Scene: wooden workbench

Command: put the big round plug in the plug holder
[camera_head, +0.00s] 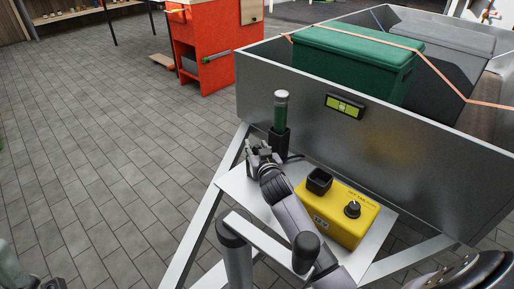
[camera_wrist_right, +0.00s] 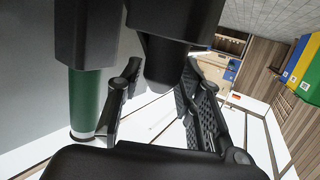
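A green round plug (camera_head: 280,109) with a pale end stands upright in a black square holder (camera_head: 278,141) at the shelf's far left corner. It also shows in the right wrist view, as a green cylinder (camera_wrist_right: 86,100) beside the fingers. My right gripper (camera_head: 259,151) is just in front of the black holder, at the low part.
The yellow box has a black knob (camera_head: 352,209) and sits on a pale metal shelf (camera_head: 384,240). Behind is a metal bin wall (camera_head: 430,162) with a yellow-green level (camera_head: 345,106) on it. A green case (camera_head: 355,65) lies in the bin. An orange cabinet stands farther back.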

